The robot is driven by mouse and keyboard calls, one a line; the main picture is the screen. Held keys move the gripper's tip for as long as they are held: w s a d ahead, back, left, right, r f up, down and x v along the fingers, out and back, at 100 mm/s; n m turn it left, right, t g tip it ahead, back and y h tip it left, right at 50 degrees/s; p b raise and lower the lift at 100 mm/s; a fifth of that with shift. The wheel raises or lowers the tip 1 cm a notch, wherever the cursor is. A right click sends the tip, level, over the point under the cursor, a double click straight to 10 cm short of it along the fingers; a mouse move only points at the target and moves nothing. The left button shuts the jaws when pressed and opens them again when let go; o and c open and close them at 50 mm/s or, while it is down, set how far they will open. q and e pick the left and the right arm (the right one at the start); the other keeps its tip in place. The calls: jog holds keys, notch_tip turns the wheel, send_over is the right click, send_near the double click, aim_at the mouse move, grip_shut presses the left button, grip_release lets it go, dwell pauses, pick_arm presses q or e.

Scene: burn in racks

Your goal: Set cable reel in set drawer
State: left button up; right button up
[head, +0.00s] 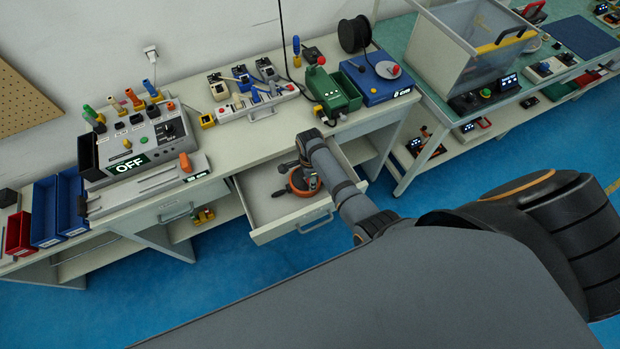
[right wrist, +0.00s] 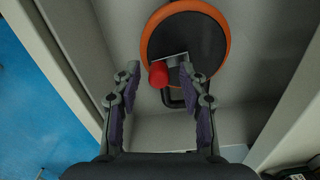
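The cable reel (head: 305,186), dark with an orange rim, lies inside the open drawer (head: 262,208) under the bench. My right arm partly covers it in the head view. In the right wrist view the reel (right wrist: 205,38) lies flat on the pale drawer floor (right wrist: 185,132), with a red knob (right wrist: 158,75) and a dark bent handle at its lower edge. My right gripper (right wrist: 160,76) is open, its fingers spread wide above the near edge of the reel, with the knob between the fingertips. I see no grip on the reel. My left gripper is out of view.
A closed drawer (head: 172,212) is to the left of the open one. The bench top (head: 228,142) holds a control box (head: 135,145) reading OFF, a green device (head: 333,90) and a black spool (head: 354,35). Blue floor (head: 225,270) in front is clear.

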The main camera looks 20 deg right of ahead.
notch_tip(320, 180, up, 12)
jog(key=shift+r, duration=0.2)
dwell(0.4)
